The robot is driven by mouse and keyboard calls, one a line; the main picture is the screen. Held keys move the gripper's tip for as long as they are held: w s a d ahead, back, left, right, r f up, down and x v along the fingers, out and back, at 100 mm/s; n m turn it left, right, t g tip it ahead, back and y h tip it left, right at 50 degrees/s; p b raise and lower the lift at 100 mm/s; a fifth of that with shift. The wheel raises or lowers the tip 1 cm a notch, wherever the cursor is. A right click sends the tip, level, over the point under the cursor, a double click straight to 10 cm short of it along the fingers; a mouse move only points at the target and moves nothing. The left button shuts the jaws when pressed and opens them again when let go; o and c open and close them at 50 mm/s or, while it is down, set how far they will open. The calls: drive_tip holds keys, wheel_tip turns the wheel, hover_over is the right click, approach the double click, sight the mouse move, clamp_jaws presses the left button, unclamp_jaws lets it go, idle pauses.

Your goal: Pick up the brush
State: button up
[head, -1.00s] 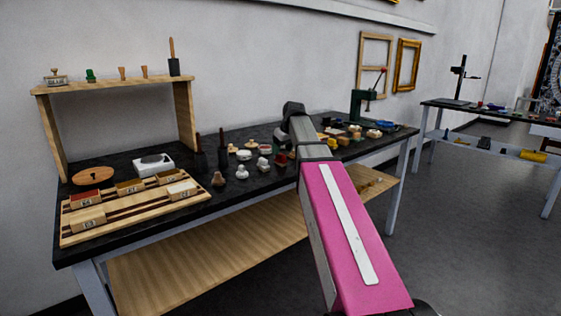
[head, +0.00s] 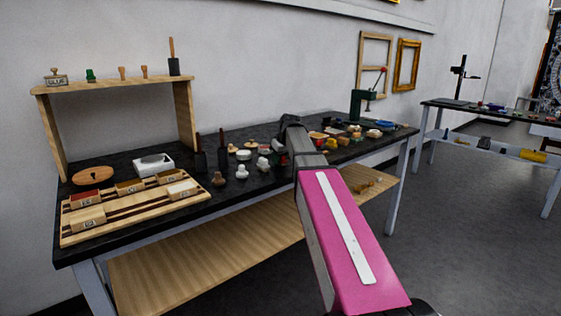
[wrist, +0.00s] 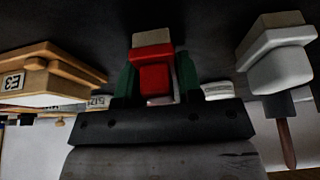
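A red block-like thing with pale ends (wrist: 153,70) sits between the fingers of my gripper (wrist: 156,70) in the wrist view; I cannot tell whether it is the brush or whether the fingers press on it. In the head view my gripper (head: 284,153) is low over the middle of the black bench, mostly hidden by my arm. A dark piece with an upright wooden handle (head: 173,60) stands on the shelf. Two dark upright pieces with thin handles (head: 199,158) (head: 222,150) stand on the bench to the left of my gripper. No brush is clearly recognisable.
A wooden rack with labelled boxes (head: 75,234) and a white box (head: 153,163) lie on the bench's left. Pale knobs (head: 241,172) stand close left of my gripper. A green press (head: 362,103) and small items crowd the right. A labelled wooden block (wrist: 40,75) flanks the gripper.

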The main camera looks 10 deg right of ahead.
idle(0.3)
drive_tip(key=shift+r, duration=0.6)
drive_tip(key=r, duration=0.2)
drive_tip(key=a+r, duration=0.1)
drive_tip(key=shift+s+a+r, duration=0.1)
drive_tip(key=shift+s+r, duration=0.2)
drive_tip(key=shift+s, duration=0.1)
drive_tip(key=s+a+r, duration=0.5)
drive_tip(key=a+r, duration=0.1)
drive_tip(key=a, duration=0.3)
drive_tip(key=shift+s, duration=0.15)
drive_tip(key=shift+r, duration=0.1)
drive_tip(key=o, duration=0.4)
drive_tip(key=shift+d, duration=0.1)
drive_tip(key=c, duration=0.3)
